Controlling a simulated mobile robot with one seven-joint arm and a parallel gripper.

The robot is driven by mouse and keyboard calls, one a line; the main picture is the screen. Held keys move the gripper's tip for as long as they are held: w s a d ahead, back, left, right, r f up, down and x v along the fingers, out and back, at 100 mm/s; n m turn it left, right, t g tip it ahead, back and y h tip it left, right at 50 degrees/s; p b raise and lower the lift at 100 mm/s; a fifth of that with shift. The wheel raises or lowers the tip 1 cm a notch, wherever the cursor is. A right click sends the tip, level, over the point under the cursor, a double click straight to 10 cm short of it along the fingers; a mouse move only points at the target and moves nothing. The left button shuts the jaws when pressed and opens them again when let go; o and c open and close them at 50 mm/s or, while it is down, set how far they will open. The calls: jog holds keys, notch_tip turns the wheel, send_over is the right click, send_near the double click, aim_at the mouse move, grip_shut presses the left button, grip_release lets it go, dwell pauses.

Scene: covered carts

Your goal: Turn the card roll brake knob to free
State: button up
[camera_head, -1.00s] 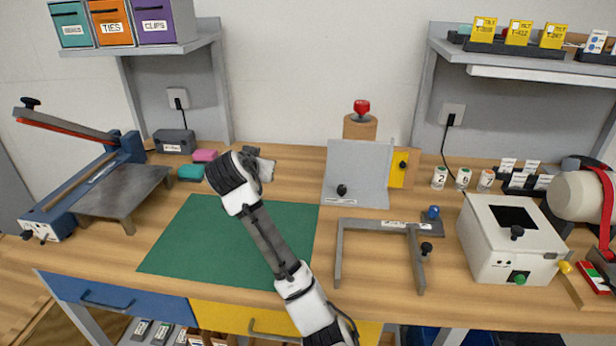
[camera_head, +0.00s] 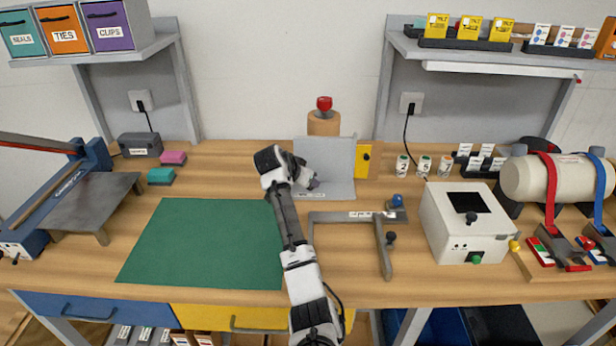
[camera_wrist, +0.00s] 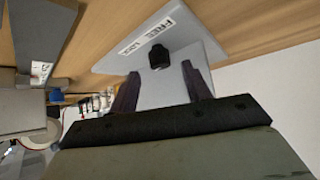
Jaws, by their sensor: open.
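A grey bent panel (camera_head: 325,158) stands upright at the back middle of the bench, with a flat foot. In the wrist view the panel (camera_wrist: 185,80) carries a small black knob (camera_wrist: 158,57) beside a white label (camera_wrist: 145,33) that appears to begin with FREE. My gripper (camera_wrist: 159,80) is open, with its two fingers pointing at the black knob and the knob just beyond them. In the head view my gripper (camera_head: 311,182) is in front of the panel and hides this knob. A brown roll (camera_head: 324,125) with a red knob (camera_head: 324,103) on top stands behind the panel. I cannot tell the knob's setting.
A grey frame (camera_head: 345,217) with a blue knob (camera_head: 397,201) and a black knob lies right of my arm. A white box (camera_head: 463,240) stands further right. A yellow plate (camera_head: 364,161) adjoins the panel. The green mat (camera_head: 205,243) at left is clear.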

jog(key=shift+x, duration=1.3)
jog(key=shift+c, duration=0.2)
jog(key=c, duration=0.9)
